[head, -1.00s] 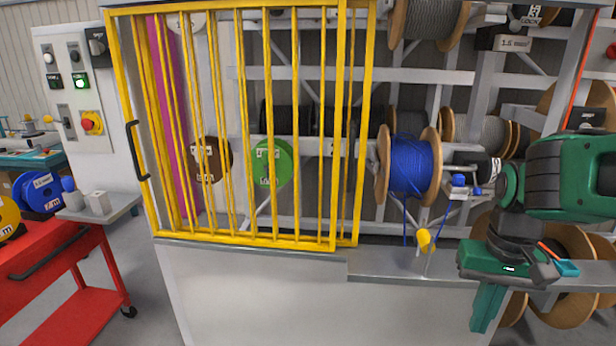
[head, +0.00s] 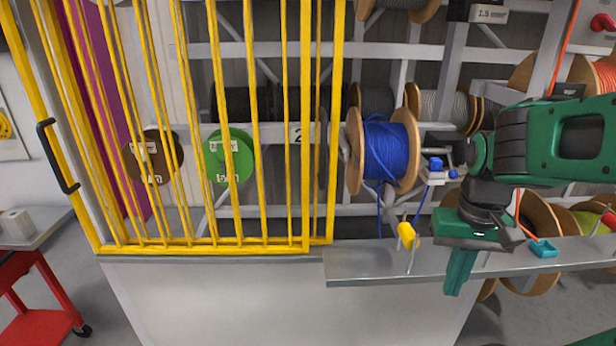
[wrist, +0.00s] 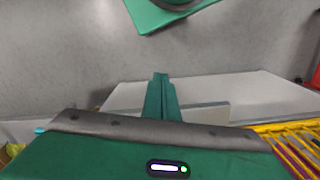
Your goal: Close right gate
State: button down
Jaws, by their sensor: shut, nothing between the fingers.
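The yellow barred gate (head: 210,245) stands across the left part of the rack front in the head view. A second yellow frame lies just behind its right edge, so two panels appear to overlap there. A black handle (head: 58,157) is on the left side of the gate frame. The right part of the rack front is uncovered. My gripper (head: 457,274) points down in front of the ledge at the right, apart from the gate. Its fingers (wrist: 162,95) are together and empty in the wrist view. A corner of the yellow gate (wrist: 290,130) shows at right there.
A blue cable reel (head: 385,150) hangs in the uncovered bay, its cable running down past a yellow-capped piece (head: 407,235) at the ledge (head: 360,265). A teal piece (head: 543,248) is by the ledge. A red cart (head: 35,305) stands at lower left.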

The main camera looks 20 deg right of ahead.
aim_at(324, 158)
jog(key=w+d+r+n+h, duration=0.1)
jog(key=w+d+r+h, duration=0.15)
jog(key=w+r, duration=0.6)
jog(key=w+a+r+t+h, duration=0.1)
jog(key=w+a+r, duration=0.1)
jog(key=w+a, duration=0.4)
jog(key=w+a+r+n+t+h, duration=0.1)
jog(key=w+a+r, duration=0.1)
jog(key=w+a, duration=0.4)
jog(key=w+a+r+n+t+h, duration=0.1)
jog(key=w+a+r, duration=0.2)
jog(key=w+a, duration=0.3)
jog(key=shift+w+r, duration=0.1)
jog(key=shift+w, duration=0.25)
jog(key=a+r+t, duration=0.1)
jog(key=a+r, duration=0.1)
jog(key=a, duration=0.9)
jog(key=w+d+f, duration=0.3)
jog(key=d+f, duration=0.5)
jog(key=d, duration=0.1)
jog(key=shift+w+n+h, duration=0.15)
jog(key=shift+n+h, duration=0.2)
jog(key=shift+n, duration=0.05)
